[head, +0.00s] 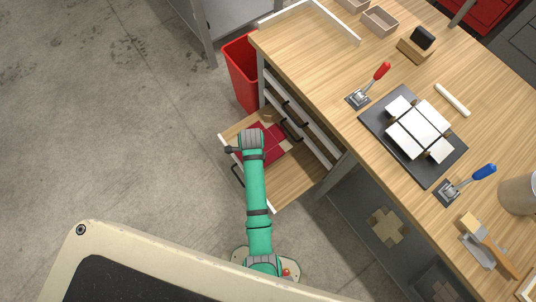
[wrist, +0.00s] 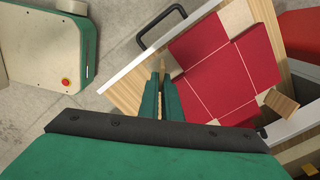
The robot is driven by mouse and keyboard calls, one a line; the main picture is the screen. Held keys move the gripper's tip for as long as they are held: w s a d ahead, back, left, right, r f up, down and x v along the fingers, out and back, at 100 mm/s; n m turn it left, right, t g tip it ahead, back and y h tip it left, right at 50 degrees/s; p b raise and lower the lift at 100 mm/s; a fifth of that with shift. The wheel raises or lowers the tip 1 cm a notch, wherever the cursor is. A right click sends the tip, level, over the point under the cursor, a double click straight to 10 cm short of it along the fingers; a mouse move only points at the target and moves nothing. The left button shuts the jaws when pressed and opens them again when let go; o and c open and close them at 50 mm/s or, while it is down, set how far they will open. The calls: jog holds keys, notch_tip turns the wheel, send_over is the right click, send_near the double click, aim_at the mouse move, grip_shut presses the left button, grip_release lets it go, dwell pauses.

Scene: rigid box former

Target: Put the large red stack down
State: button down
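The large red stack (wrist: 221,66) is a cross-like shape of red panels with pale fold lines, lying in the open drawer in the wrist view. In the head view its red panels (head: 274,134) show partly behind my arm. My gripper (wrist: 162,75) points down at the stack's left side, near the drawer's front wall. Its two green fingers are close together with a narrow tan strip between them. I cannot tell whether that strip is held stock or drawer wood. The fingertips are hidden under my wrist in the head view.
The open wooden drawer (head: 300,178) has a pale front and a black handle (wrist: 162,22). A small wooden block (wrist: 280,102) sits beside the stack. A red bin (head: 241,70) stands behind the drawer. The workbench (head: 310,55) holds a dark plate with white panels (head: 420,122) and toggle clamps.

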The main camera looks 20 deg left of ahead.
jog(key=shift+w+d+f, duration=0.1)
jog(key=shift+d+f, duration=0.7)
jog(key=shift+f, duration=0.7)
jog(key=shift+d+f, duration=0.8)
jog(key=shift+f, duration=0.7)
jog(key=shift+w+d+f, duration=0.1)
jog(key=shift+d+f, duration=0.7)
jog(key=shift+f, duration=0.7)
jog(key=shift+s+f, duration=0.1)
jog(key=c, duration=2.2)
grip_release()
jog(key=shift+o, duration=1.1)
